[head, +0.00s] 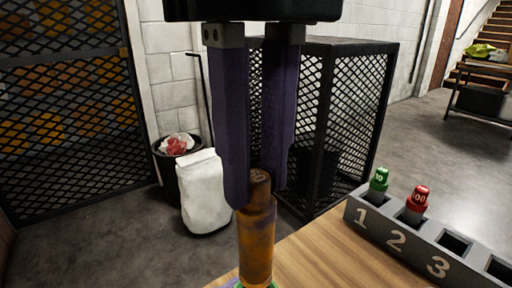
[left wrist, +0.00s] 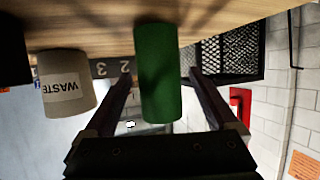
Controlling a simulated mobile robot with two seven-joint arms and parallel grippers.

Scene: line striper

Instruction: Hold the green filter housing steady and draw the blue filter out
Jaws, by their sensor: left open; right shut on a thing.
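A rusty brown-orange cylinder (head: 257,245), the filter, stands upright at the bottom of the head view; it is not blue. My right gripper (head: 257,190) has its purple fingers shut on the filter's narrower dark top. Only a bit of green (head: 239,285) shows at the filter's foot, at the picture's lower edge. In the left wrist view the green filter housing (left wrist: 159,75) lies between the fingers of my left gripper (left wrist: 162,80). That gripper is open, with gaps beside the housing. The left gripper is out of the head view.
A grey rack (head: 432,255) with numbered slots stands on the wooden table (head: 330,255), holding a green-capped (head: 379,179) and a red-capped piece (head: 417,198). A container marked WASTE (left wrist: 67,85) shows in the left wrist view. A black mesh cage (head: 355,110) stands behind.

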